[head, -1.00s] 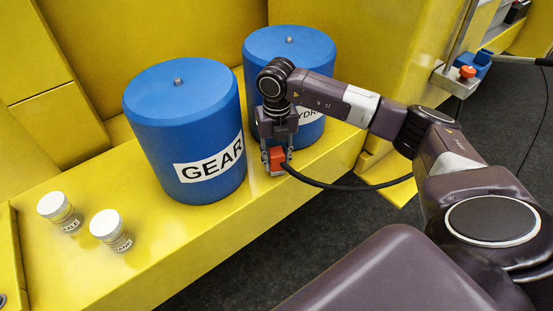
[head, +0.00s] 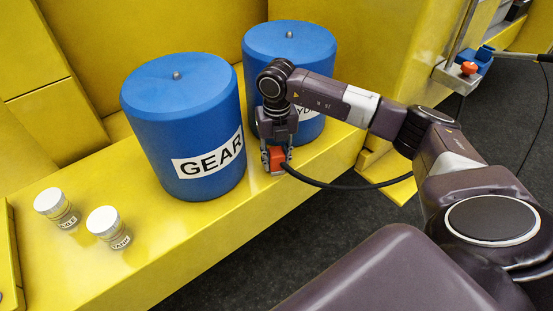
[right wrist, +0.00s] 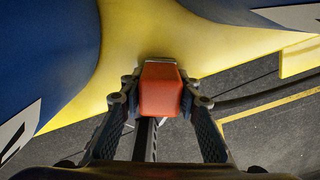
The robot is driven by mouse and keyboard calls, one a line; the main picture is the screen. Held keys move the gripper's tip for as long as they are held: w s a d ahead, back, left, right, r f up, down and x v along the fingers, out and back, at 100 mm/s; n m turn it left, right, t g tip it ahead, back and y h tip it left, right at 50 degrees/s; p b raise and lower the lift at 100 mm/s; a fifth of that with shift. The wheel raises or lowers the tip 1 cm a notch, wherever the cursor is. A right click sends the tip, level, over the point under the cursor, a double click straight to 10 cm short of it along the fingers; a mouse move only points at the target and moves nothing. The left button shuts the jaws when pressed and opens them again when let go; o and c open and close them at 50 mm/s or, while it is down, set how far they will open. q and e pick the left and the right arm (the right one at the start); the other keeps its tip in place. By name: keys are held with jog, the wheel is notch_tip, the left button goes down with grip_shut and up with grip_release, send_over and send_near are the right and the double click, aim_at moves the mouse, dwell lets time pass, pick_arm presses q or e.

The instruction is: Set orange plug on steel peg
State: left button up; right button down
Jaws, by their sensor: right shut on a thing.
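The orange plug (head: 277,156) is a small block with a black cable running from it to the right. My right gripper (head: 276,160) is shut on it, in front of the gap between the two blue drums, low over the front edge of the yellow ledge. In the right wrist view the plug (right wrist: 160,92) sits between the two fingers (right wrist: 160,105), with a thin grey edge at its far end against the yellow surface. I cannot make out the steel peg, and cannot tell whether the plug touches the ledge. My left gripper is out of view.
The blue GEAR drum (head: 185,125) stands close left of the gripper; a second blue drum (head: 290,45) is right behind it. Two white-lidded jars (head: 104,221) stand at the ledge's left. The black cable (head: 340,186) hangs over the dark floor. A red-orange knob (head: 469,68) is at far right.

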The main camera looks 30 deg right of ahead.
jog(key=c, duration=1.4)
grip_release()
jog(key=shift+f, duration=0.1)
notch_tip(320, 180, up, 12)
jog(key=shift+r, duration=0.1)
jog(key=shift+s, duration=0.1)
